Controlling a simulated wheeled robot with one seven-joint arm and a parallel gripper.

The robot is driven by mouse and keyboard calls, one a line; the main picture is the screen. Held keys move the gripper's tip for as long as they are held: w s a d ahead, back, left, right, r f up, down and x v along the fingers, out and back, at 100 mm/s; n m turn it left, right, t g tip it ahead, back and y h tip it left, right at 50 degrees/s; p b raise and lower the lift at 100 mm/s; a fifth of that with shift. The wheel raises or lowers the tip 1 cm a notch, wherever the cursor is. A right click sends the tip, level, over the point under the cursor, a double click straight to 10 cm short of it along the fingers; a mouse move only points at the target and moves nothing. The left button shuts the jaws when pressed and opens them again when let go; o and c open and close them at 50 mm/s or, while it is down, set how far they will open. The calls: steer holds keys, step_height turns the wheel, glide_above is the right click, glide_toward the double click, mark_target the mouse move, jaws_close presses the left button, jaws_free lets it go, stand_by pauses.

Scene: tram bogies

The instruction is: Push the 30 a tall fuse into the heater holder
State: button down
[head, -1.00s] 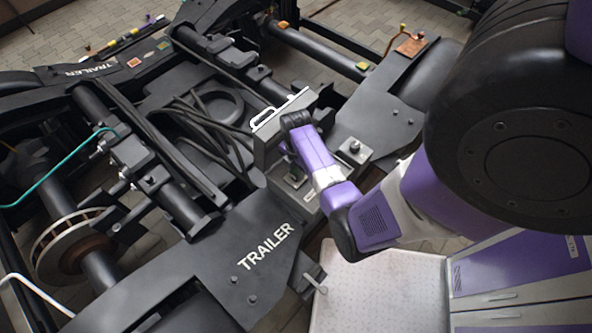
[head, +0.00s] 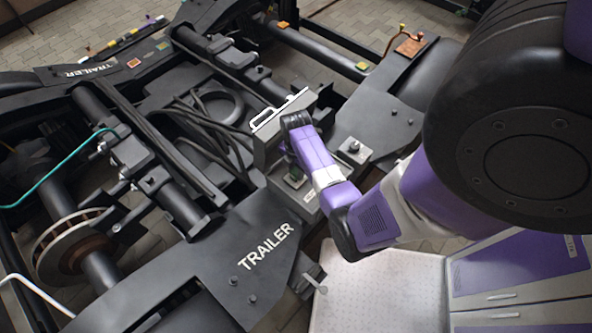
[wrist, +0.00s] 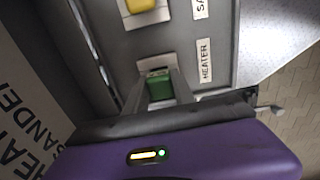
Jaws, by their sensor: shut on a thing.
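My gripper (wrist: 161,84) is shut on a green fuse (wrist: 159,88), with one finger on each side of it. The fuse is at the pale plate of the heater holder (wrist: 153,66), beside the label reading HEATER. My fingers and wrist hide part of the fuse, so I cannot tell how deep it sits. In the head view my arm reaches down into the open grey box (head: 309,197) on the bogie, and the fuse is too small there to judge.
A yellow fuse (wrist: 140,6) sits on the neighbouring plate, by a label starting SA. The box's raised lid (head: 270,138) stands behind my wrist. A pale tread plate (head: 380,290) lies in front. Black TRAILER beams (head: 235,260) flank the box.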

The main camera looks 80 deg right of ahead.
steer(key=shift+f+b, duration=0.3)
steer(key=shift+f, duration=0.2)
stand_by(0.8)
steer(key=c, duration=1)
jaws_free()
steer(key=shift+o, duration=0.2)
steer(key=shift+r, duration=0.1)
